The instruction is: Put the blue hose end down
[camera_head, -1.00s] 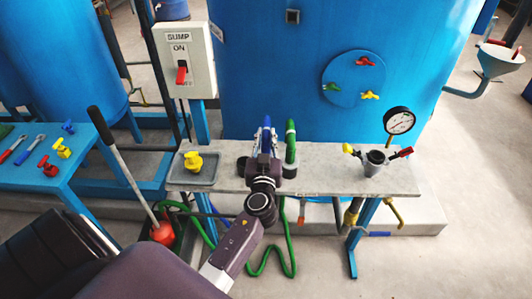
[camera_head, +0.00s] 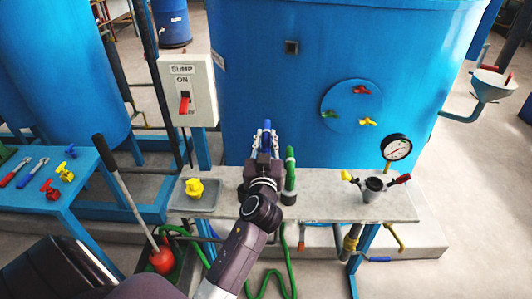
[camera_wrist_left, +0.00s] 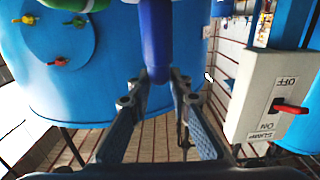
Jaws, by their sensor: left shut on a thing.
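The blue hose end (camera_head: 267,125) stands upright between the fingers of my left gripper (camera_head: 265,143), above the grey bench (camera_head: 335,205). In the left wrist view the blue hose end (camera_wrist_left: 156,40) is a smooth blue cylinder narrowing toward the fingers. There my left gripper (camera_wrist_left: 158,90) is shut on its narrow part. The green hose (camera_head: 290,172) stands upright in a dark round holder (camera_head: 289,198) just right of my gripper. Another dark holder (camera_head: 242,190) is partly hidden behind my wrist. My right gripper is not in view.
A yellow valve (camera_head: 195,188) sits in a grey tray (camera_head: 210,203) at the bench's left. A grey cup (camera_head: 373,190) with tools and a pressure gauge (camera_head: 397,148) are at the right. The blue tank (camera_head: 260,80) and sump switch box (camera_head: 187,90) stand behind.

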